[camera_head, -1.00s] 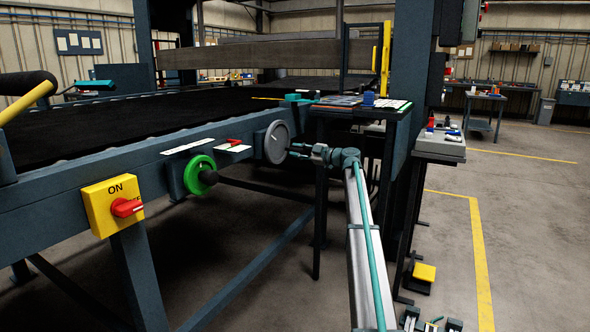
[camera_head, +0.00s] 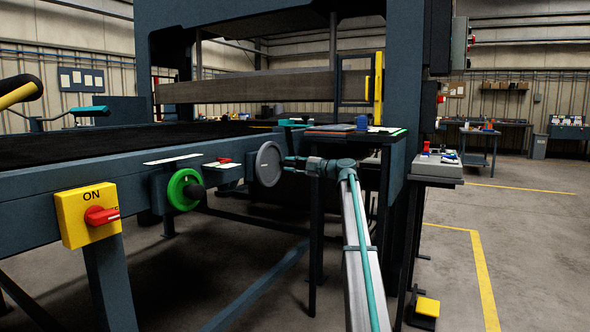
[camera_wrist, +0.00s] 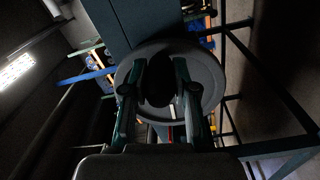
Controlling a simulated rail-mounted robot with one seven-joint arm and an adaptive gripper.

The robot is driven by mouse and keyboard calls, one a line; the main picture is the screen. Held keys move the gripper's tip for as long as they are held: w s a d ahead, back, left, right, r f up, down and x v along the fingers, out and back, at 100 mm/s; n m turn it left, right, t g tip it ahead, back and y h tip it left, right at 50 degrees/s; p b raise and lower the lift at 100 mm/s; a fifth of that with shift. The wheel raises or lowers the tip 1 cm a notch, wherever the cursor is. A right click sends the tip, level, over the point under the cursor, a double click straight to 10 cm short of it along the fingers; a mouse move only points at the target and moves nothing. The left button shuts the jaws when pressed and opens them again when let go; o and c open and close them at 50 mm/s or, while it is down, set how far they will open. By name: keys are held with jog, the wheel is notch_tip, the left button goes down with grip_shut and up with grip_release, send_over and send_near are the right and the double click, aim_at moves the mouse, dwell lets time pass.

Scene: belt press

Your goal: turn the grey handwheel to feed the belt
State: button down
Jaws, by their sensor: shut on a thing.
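The grey handwheel (camera_head: 269,164) is a round disc on the side of the dark blue press frame, right of the green handwheel. My gripper (camera_head: 288,162) reaches it from the right. In the wrist view the wheel's pale rim (camera_wrist: 208,72) fills the middle. My gripper (camera_wrist: 160,80) has one finger on each side of a dark round part at the wheel's centre and is shut on it. The exact finger contact is too dark to make out. The black belt (camera_head: 90,142) lies flat along the top of the frame.
A green handwheel (camera_head: 184,190) and a yellow box marked ON with a red switch (camera_head: 101,216) are on the frame to the left. A small side table (camera_head: 355,133) with items stands just right of the wheel. Open floor (camera_head: 530,240) lies to the right.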

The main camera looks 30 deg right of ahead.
jog(key=shift+w+d+r, duration=0.1)
jog(key=shift+r, duration=0.1)
jog(key=c, duration=0.9)
grip_release()
jog(key=shift+f, duration=0.15)
jog(key=v, duration=1.2)
jog(key=shift+m, duration=0.3)
